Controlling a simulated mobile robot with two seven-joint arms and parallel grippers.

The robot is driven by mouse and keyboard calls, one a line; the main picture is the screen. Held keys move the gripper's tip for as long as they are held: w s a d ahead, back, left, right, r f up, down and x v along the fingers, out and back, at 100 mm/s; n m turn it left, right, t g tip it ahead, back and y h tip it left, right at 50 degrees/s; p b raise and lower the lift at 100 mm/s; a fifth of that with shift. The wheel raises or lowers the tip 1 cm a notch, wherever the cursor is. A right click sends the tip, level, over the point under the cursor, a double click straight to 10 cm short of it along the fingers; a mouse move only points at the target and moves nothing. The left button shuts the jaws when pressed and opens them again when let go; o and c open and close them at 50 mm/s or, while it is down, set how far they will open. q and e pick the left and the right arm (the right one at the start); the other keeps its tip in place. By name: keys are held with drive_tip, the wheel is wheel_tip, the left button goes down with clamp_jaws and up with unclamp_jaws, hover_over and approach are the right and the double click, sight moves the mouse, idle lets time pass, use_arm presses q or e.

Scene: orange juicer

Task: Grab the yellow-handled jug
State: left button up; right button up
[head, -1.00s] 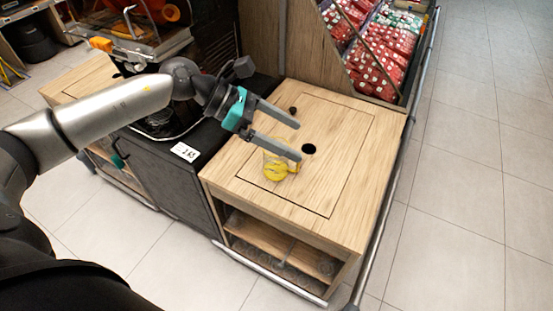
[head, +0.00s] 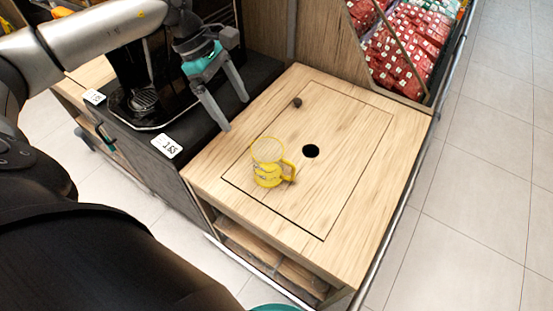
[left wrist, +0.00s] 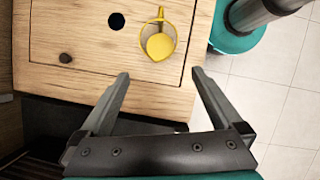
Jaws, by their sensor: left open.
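The clear jug with yellow markings and a yellow handle (head: 267,172) stands upright on the wooden counter top (head: 340,205). In the head view its handle points right. My left gripper (head: 236,114) is open and empty, with its fingers above and to the left of the jug, apart from it. In the left wrist view the jug (left wrist: 159,44) is seen from above, beyond the open fingertips (left wrist: 160,73), roughly in line with the gap between them. Its handle points to the top there. My right gripper is not in view.
A round black hole (head: 311,151) is in the counter right of the jug, and a small dark knob (head: 297,103) lies farther back. A dark cabinet with a price tag (head: 167,146) adjoins on the left. Red packages (head: 414,48) fill a bin behind. Tiled floor is clear at right.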

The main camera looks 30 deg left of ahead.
use_arm(q)
drive_tip(key=b, duration=0.3)
approach(256, 152)
drive_tip(key=w+a+f, duration=0.1)
drive_tip(key=a, duration=0.1)
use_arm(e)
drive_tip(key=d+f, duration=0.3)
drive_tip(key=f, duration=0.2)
use_arm(q)
drive_tip(key=b+x, duration=0.2)
drive_tip(key=x, duration=0.8)
drive_tip(key=shift+d+b, duration=0.15)
drive_tip(key=shift+b, duration=0.15)
drive_tip(key=shift+w+d+f, duration=0.1)
drive_tip(key=shift+d+f, duration=0.25)
drive_tip(key=shift+f, duration=0.25)
drive_tip(key=x, duration=0.2)
drive_tip(key=b+x, duration=0.1)
drive_tip(key=x, duration=0.1)
drive_tip(key=shift+w+d+r, duration=0.1)
drive_tip(key=shift+d+r, duration=0.1)
drive_tip(key=shift+d, duration=0.2)
drive_tip(key=shift+d+f, duration=0.1)
drive_tip(key=shift+f, duration=0.2)
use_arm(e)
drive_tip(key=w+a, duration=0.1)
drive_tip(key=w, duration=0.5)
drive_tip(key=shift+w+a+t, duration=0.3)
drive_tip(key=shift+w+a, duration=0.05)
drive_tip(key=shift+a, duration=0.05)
